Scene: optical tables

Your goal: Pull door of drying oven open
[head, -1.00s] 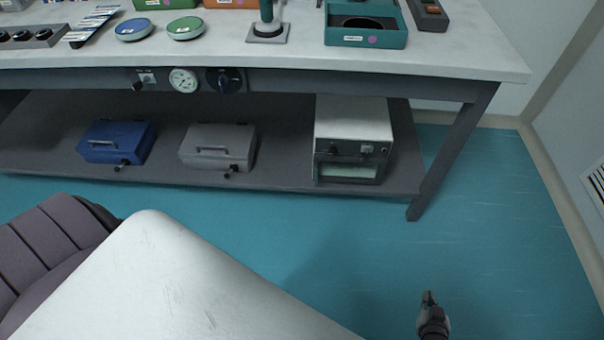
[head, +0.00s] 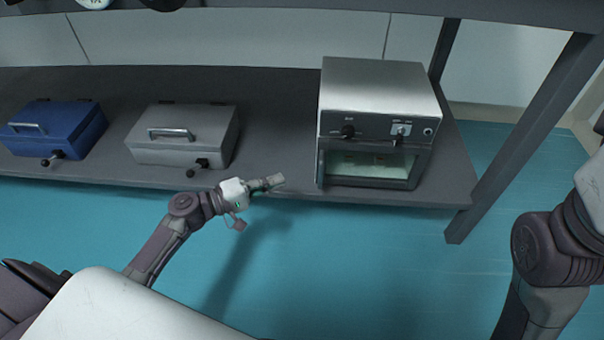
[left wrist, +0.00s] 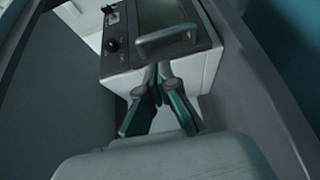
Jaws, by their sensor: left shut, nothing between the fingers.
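The drying oven (head: 378,95) is a light metal box on the low shelf, with knobs on its dark front panel. Its windowed door (head: 370,168) looks shut. The upright door handle (head: 321,169) sticks out at the door's left edge. My left gripper (head: 275,182) is shut and empty, just left of the handle and apart from it. In the left wrist view, the fingertips (left wrist: 158,75) are close to the handle (left wrist: 172,42), in front of the oven's pale side. My right gripper is out of view; part of my right arm shows at the right edge.
A grey metal box (head: 183,135) and a blue one (head: 55,130) stand on the shelf (head: 270,140) left of the oven. A table leg (head: 520,130) stands right of it. The table edge is above. The teal floor in front is clear.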

